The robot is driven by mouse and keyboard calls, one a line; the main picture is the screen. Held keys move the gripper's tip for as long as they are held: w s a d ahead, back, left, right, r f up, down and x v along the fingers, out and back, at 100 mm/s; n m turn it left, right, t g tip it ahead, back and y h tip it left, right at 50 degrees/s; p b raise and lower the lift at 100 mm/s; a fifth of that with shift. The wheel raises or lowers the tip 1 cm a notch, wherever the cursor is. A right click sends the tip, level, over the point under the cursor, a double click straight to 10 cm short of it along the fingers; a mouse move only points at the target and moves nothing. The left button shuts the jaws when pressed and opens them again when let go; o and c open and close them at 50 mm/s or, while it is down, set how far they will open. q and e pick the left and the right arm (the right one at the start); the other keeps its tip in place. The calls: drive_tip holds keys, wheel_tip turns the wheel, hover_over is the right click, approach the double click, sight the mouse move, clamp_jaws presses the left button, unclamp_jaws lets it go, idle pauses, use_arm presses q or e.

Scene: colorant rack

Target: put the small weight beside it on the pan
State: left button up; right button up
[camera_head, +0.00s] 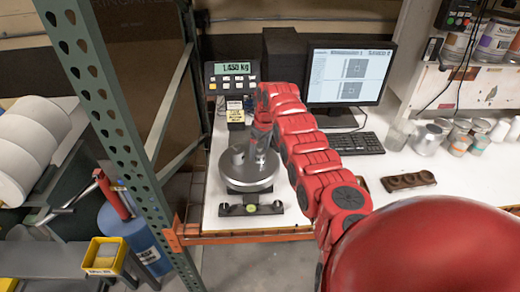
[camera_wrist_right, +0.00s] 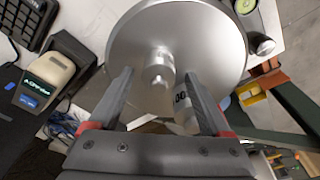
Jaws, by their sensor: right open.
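The round metal pan (camera_head: 262,180) of the scale stands near the table's left front; it also shows in the right wrist view (camera_wrist_right: 205,30). A small silver weight with a knob (camera_wrist_right: 158,70) stands on the pan, between my right gripper's fingertips. A second, larger-looking weight with dark markings (camera_wrist_right: 184,112) is partly hidden by a finger. In the head view a silver weight (camera_head: 238,157) shows on the pan. My right gripper (camera_wrist_right: 158,74) is open above the pan, its fingers apart on either side of the small weight; contact cannot be told. My left gripper is not in view.
The scale display (camera_head: 234,69) seems to read 1.450 kg. A monitor (camera_head: 348,75) and keyboard (camera_head: 355,143) stand behind my right arm. A dark block with round holes (camera_head: 408,181) and several cans (camera_head: 460,143) are on the right. A green rack post (camera_head: 95,90) stands left.

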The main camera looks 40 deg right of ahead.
sight(263, 154)
drive_tip(key=shift+d+r+b, duration=0.15)
drive_tip(key=shift+r+b, duration=0.15)
drive_tip(key=shift+r, duration=0.05)
wheel_tip(263, 154, up, 11)
drive_tip(key=s+b, duration=0.1)
drive_tip(key=b, duration=0.4)
drive_tip(key=shift+s+r+b, duration=0.15)
drive_tip(key=shift+s+b, duration=0.2)
drive_tip(key=shift+s, duration=0.05)
